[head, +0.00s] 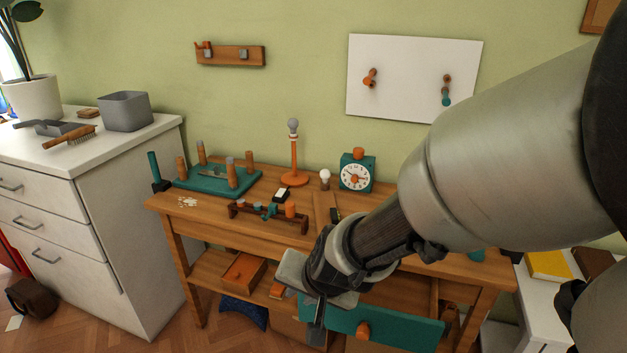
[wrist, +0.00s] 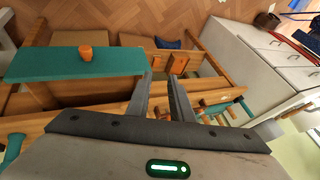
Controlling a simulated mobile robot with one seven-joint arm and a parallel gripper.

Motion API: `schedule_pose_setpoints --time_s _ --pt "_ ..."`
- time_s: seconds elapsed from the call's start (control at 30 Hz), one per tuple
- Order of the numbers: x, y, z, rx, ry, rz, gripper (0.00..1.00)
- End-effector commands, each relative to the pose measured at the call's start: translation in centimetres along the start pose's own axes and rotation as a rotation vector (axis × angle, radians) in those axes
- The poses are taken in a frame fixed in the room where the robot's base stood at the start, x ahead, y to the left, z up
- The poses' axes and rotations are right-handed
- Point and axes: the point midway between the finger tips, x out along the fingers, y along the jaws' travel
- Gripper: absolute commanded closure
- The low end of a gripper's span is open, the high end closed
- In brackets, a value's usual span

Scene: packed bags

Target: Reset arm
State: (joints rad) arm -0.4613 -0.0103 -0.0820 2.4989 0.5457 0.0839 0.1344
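My gripper (head: 318,318) is in front of the wooden workbench (head: 415,268), low and near the left end of a teal drawer front (head: 400,330) with an orange knob (head: 363,330). In the wrist view my gripper (wrist: 160,78) has its two fingers apart with nothing between them, so it is open and empty. The teal drawer front (wrist: 75,64) also shows there, left of the fingers. The drawer looks pulled out from the bench. My arm hides the right part of the bench top in the head view.
The bench top holds a teal pegboard (head: 212,182), an orange lamp stand (head: 294,165), a teal clock (head: 356,172) and a small tool rack (head: 265,212). A white cabinet (head: 130,215) stands left. An orange box (head: 243,272) sits on the lower shelf. A yellow book (head: 548,265) lies at right.

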Motion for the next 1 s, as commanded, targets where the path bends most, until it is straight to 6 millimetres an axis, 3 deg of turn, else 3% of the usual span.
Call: schedule_pose_setpoints --time_s 0.03,0.2,0.4,0.67,0.7,1.0 --pt "-2.8 0.2 -1.3 -0.031 0.007 -0.023 0.80" --pt "-10.5 2.9 -2.4 -0.178 -0.001 -0.001 0.80" --pt "-16.7 6.9 -2.0 -0.283 0.004 0.100 0.80" --pt "-23.0 12.1 -0.4 -0.347 0.013 0.266 0.80" --pt "-24.4 11.0 -1.3 -0.349 0.004 0.258 0.80" --pt "-30.1 8.3 -4.2 -0.348 0.002 0.253 0.80"
